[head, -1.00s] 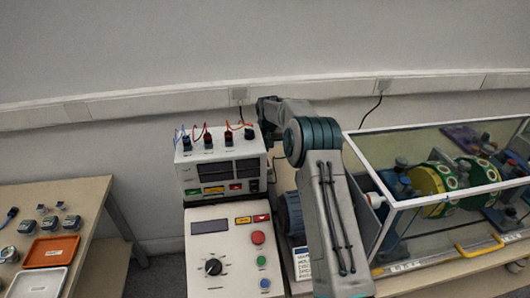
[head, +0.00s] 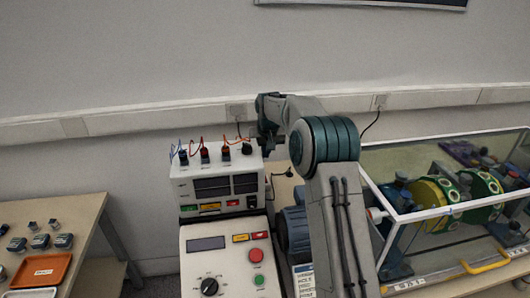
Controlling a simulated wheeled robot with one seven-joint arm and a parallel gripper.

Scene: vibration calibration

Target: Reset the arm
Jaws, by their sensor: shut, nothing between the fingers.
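My gripper (head: 268,140) shows small and dark at the far end of my arm, in the head view. It is at the right edge of the white instrument box, near its top. It is shut and holds nothing. My arm (head: 330,165) reaches up from the bottom right of centre and bends left at a teal joint. Part of the gripper is hidden by the arm's own end link, and I cannot tell whether it touches the box.
The white instrument box (head: 190,187) with plugged leads stands behind a control panel (head: 200,268) with knob and buttons. A blue motor (head: 292,235) is close beside my arm. A glass-sided case (head: 420,212) stands at right. A side table (head: 85,220) at left holds an orange tray (head: 40,270).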

